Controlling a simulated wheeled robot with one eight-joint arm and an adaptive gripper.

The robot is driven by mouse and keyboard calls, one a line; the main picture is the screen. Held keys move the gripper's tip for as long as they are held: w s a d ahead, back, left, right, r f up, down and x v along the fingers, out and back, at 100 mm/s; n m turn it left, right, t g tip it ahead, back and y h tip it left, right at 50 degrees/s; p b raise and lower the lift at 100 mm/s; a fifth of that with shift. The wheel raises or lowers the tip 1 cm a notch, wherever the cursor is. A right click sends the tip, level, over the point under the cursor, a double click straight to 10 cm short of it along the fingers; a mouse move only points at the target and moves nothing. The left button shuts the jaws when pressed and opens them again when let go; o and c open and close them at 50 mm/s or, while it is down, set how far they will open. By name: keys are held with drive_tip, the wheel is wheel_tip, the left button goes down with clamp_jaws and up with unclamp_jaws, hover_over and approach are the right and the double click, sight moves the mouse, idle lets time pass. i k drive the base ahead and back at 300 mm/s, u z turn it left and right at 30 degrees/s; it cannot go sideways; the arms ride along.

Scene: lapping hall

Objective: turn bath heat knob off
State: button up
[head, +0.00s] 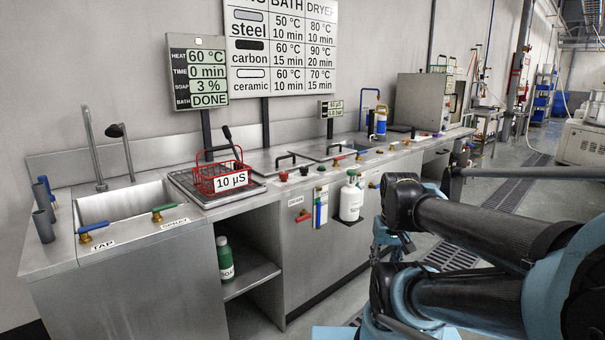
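The bath display (197,72) on a post reads heat 60 °C, time 0 min, soap 3 % and bath DONE. My arm (470,235) is folded at the right, in front of the bench and apart from these knobs. I cannot make out my gripper's fingers.
The sink (118,204) has blue and green tap levers. A red lever (303,215) and a white bottle (351,198) are on the bench front. A green bottle (225,259) stands on the shelf.

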sight(284, 176)
drive_tip(key=z, duration=0.05)
drive_tip(key=i, duration=0.85)
drive_tip(key=u, duration=0.4)
